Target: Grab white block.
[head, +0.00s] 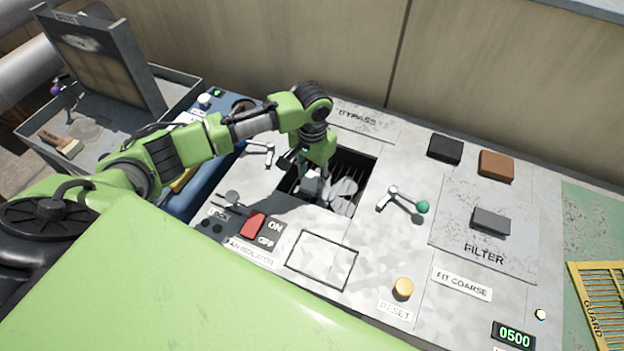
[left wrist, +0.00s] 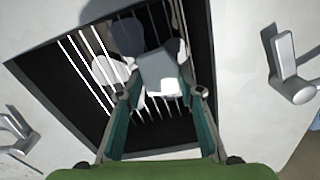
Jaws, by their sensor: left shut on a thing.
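My left gripper (head: 322,178) reaches down into a dark rectangular opening (head: 362,170) in the grey panel. In the left wrist view the gripper (left wrist: 164,92) has its two fingers on either side of a white block (left wrist: 163,70) and is shut on it. The block also shows in the head view (head: 310,186), partly covered by the gripper. Pale rounded pieces (left wrist: 108,70) lie beside and behind the block, over thin parallel fins. My right gripper is in neither view.
A lever with a green knob (head: 422,207) stands right of the opening, and another lever (head: 268,152) stands left. A red switch (head: 253,224), yellow button (head: 403,288) and black (head: 445,149), brown (head: 496,165) and grey (head: 491,220) blocks are on the panel.

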